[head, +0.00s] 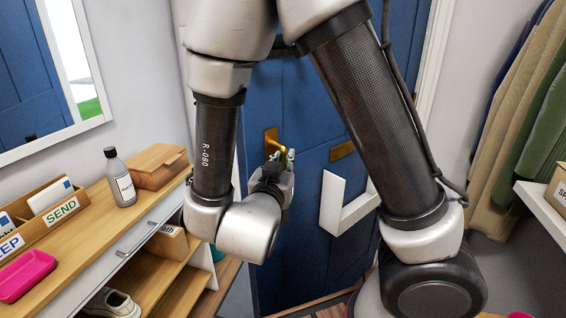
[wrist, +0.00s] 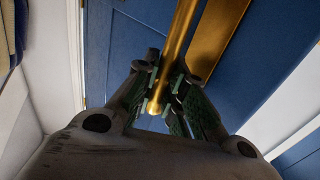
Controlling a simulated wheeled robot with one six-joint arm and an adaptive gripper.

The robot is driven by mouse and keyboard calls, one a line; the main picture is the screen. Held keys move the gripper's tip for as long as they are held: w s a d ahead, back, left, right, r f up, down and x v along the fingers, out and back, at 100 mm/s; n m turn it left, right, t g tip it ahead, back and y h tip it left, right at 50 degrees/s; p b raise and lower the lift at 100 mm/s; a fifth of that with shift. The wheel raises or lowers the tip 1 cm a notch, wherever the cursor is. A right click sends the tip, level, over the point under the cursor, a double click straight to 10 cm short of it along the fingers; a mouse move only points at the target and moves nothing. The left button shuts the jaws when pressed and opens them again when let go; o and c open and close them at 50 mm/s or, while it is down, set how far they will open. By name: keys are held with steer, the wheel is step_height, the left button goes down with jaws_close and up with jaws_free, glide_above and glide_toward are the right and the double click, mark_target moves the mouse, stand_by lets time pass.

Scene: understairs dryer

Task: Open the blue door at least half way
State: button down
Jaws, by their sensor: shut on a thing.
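The blue door (head: 310,100) stands behind my arm in the head view, and my arm hides much of it. A brass handle plate (head: 271,140) and a brass letter plate (head: 342,150) are on it. My gripper (head: 284,160) is at the handle. In the wrist view, the fingers of my gripper (wrist: 166,95) are shut around the brass handle bar (wrist: 180,45), near its end. The blue door (wrist: 130,35) fills the background there. I cannot tell whether the door is ajar.
A wooden shelf unit (head: 165,213) with a grey bottle (head: 122,180), a pink tray (head: 25,276) and a letter box stands at the left. Coats (head: 520,100) hang at the right above a white shelf (head: 545,207). A white angled piece (head: 335,200) shows before the door.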

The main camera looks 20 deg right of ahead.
steer(key=c, duration=1.5)
jaws_free()
steer(key=shift+d, duration=0.1)
steer(key=shift+o, duration=0.2)
steer(key=v, duration=1.2)
